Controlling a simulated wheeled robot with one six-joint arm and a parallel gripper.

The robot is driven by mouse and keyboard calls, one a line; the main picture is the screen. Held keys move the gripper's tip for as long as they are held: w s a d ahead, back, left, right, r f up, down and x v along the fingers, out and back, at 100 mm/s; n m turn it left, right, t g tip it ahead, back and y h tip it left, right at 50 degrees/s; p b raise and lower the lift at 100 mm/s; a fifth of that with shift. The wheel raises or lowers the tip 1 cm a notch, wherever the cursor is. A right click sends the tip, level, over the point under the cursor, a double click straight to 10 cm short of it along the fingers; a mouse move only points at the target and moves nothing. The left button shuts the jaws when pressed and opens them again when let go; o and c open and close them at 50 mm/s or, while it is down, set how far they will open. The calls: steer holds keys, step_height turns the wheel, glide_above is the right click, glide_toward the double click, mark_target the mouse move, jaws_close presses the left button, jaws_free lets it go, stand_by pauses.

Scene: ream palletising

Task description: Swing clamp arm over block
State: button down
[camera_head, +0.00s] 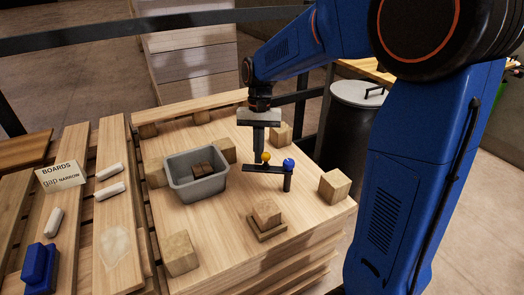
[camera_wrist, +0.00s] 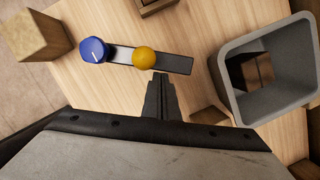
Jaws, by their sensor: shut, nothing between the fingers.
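The clamp arm (camera_head: 254,168) is a dark flat bar on a short post with a blue knob (camera_head: 288,164). A yellow ball knob (camera_head: 266,157) stands on the bar, which points left from the post. A small wooden block (camera_head: 267,212) sits on a wooden pad toward the front, apart from the bar. My gripper (camera_head: 259,153) points down, shut and empty, close beside the yellow knob. In the wrist view the shut fingertips (camera_wrist: 160,77) are just beside the bar (camera_wrist: 176,63) and the yellow knob (camera_wrist: 144,57). Whether they touch is unclear.
A grey bin (camera_head: 197,188) with brown blocks inside stands left of the clamp. Several wooden blocks stand around the pallet top (camera_head: 215,235), including one at right (camera_head: 334,186). A slatted surface with a BOARDS card (camera_head: 60,176) is at far left. A dark drum (camera_head: 345,125) stands behind right.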

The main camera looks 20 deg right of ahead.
steer(key=s+a+n, duration=0.1)
steer(key=n, duration=0.1)
steer(key=s+a+n+h, duration=0.1)
steer(key=s, duration=0.1)
steer(key=shift+n, duration=0.4)
steer(key=s+n+h, duration=0.2)
steer(key=s+n, duration=0.6)
steer(key=n, duration=0.1)
steer(key=shift+s+d+t, duration=0.25)
steer(key=shift+s+t, duration=0.05)
steer(key=shift+s, duration=0.2)
step_height(320, 180, up, 10)
glide_above(256, 168)
steer(key=s+a, duration=0.4)
steer(key=shift+w+a+f, duration=0.1)
steer(key=shift+a+f, duration=0.05)
steer(key=shift+a, duration=0.05)
